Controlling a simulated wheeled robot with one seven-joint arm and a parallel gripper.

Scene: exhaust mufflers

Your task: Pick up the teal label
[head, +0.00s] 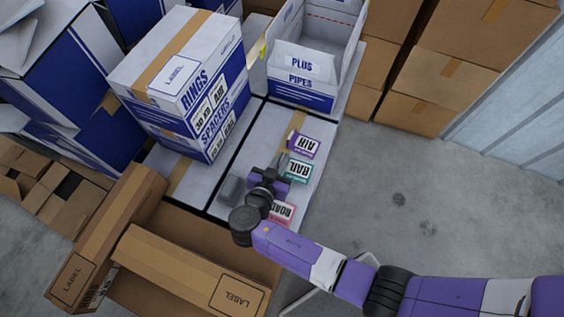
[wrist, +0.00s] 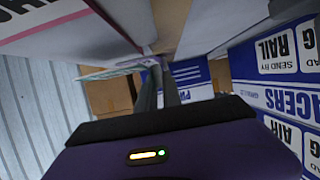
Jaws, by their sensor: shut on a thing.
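The teal label (head: 298,169), marked RAIL, shows in the head view between a purple AIR label and a pink ROAD label. My gripper (head: 283,172) is at its left edge, partly covering it. In the wrist view a thin, pale teal-edged sheet (wrist: 118,69) reaches from the left to the tips of my gripper (wrist: 158,75). The fingers are close together and shut on its edge. Whether the label is clear of the surface below cannot be told.
The purple label (head: 303,145) lies behind and the pink label (head: 282,212) in front, partly hidden by my arm. A tall RINGS and SPACERS box (head: 190,75) stands left. Bare floor (head: 400,180) lies right.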

